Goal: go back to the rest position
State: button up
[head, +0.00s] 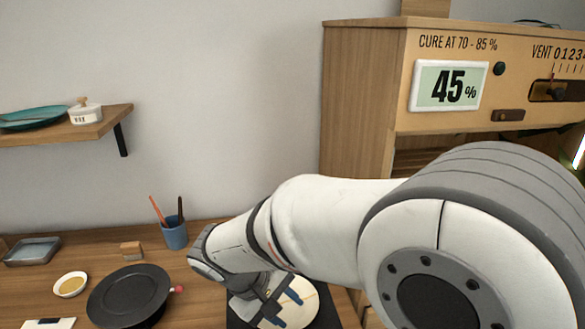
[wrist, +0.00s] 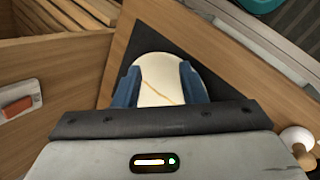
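My gripper (head: 284,308) is at the lower middle of the head view, pointing down over a cream plate (head: 304,303) with gold seams. In the wrist view, the two blue fingers of my gripper (wrist: 160,76) stand wide apart, with the plate (wrist: 158,68) showing between and beyond them. The plate lies on a dark mat (wrist: 131,49). Nothing seems to be held between the fingers. How far the fingertips are above the plate is hard to tell.
A wooden cabinet (head: 355,100) with a "45 %" display (head: 449,86) stands at the right. A black round turntable (head: 128,296), small gold bowl (head: 70,285), blue pen cup (head: 175,235), wooden block (head: 131,250) and grey tray (head: 33,251) are on the table. A shelf (head: 75,132) hangs above left.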

jog(key=s+d+r+m+y, duration=0.2)
jog(key=s+d+m+y, duration=0.1)
jog(key=d, duration=0.5)
jog(key=s+d+r+m+y, duration=0.2)
jog(key=s+d+m, duration=0.2)
jog(key=d, duration=0.5)
jog(key=shift+s+r+m+t+y+p, duration=0.15)
jog(key=shift+s+m+t+y+p, duration=0.2)
jog(key=shift+m, duration=0.35)
